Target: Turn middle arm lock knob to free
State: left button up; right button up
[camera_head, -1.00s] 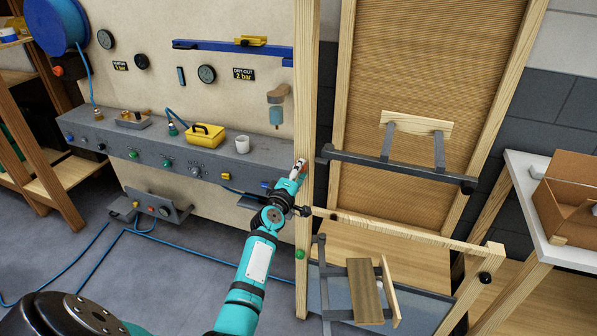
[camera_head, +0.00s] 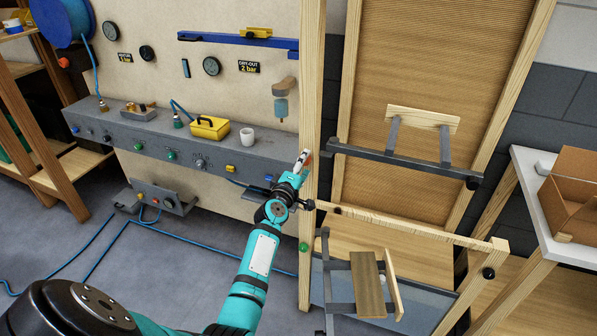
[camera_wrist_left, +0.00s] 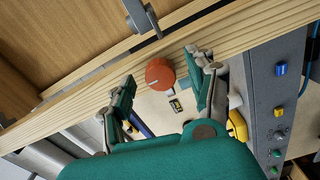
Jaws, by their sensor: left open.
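In the head view only a bit of red shows by the fingers at the post. My left gripper (camera_head: 302,162) is at the upright wooden post (camera_head: 312,90). In the wrist view its two green fingers (camera_wrist_left: 160,69) are open, one on each side of the knob, with gaps showing. Whether a fingertip touches the knob I cannot tell. My right gripper is out of view.
A grey swing arm (camera_head: 400,165) with a black end knob and a lower wooden rail (camera_head: 400,226) extend right from the post. A green knob (camera_head: 303,247) sits lower on the post. The grey console (camera_head: 110,124) holds a yellow box (camera_head: 210,128) and white cup (camera_head: 247,138).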

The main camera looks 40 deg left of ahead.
pick_arm(q)
jog(key=v, duration=1.1)
jog(key=shift+s+d, duration=0.2)
jog(key=shift+s, duration=0.2)
